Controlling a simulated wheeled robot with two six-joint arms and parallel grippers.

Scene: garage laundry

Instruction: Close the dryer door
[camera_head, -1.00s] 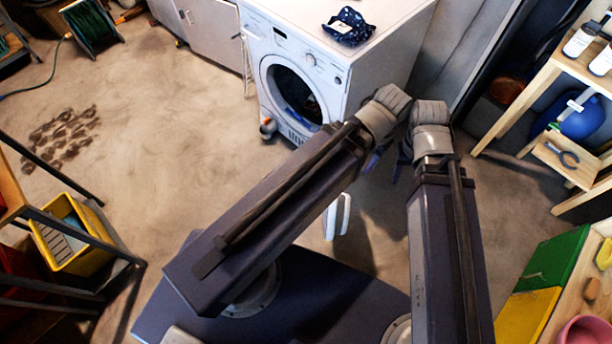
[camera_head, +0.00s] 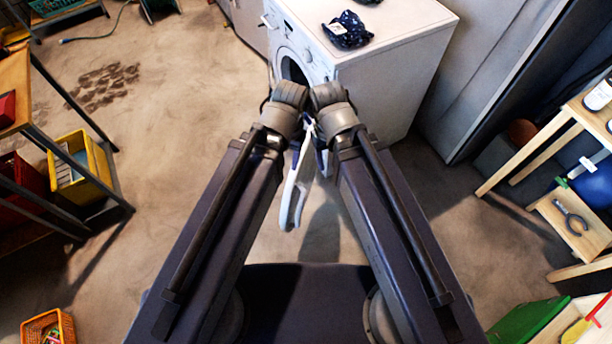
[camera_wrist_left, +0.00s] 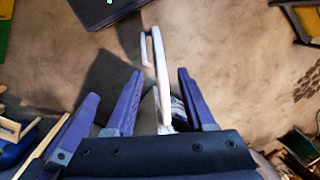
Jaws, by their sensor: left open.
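The white dryer (camera_head: 395,62) stands at the top centre of the head view, its round dark opening (camera_head: 292,68) partly hidden by my left arm. A thin white curved piece, apparently the dryer door (camera_head: 293,190) swung open and seen nearly edge-on, sticks out towards me; its hinge side is hidden behind my arms. My left gripper (camera_head: 303,142) is mostly hidden below its wrist. In the left wrist view its purple fingers (camera_wrist_left: 158,98) are apart, with the white door (camera_wrist_left: 160,60) between them. My right gripper is largely hidden behind its wrist; its jaws do not show clearly.
Dark blue patterned cloth (camera_head: 347,30) lies on the dryer top. A wooden shelf unit (camera_head: 530,150) stands at right. A dark-framed rack with a yellow bin (camera_head: 80,165) stands at left. The floor (camera_head: 180,120) between rack and dryer is clear.

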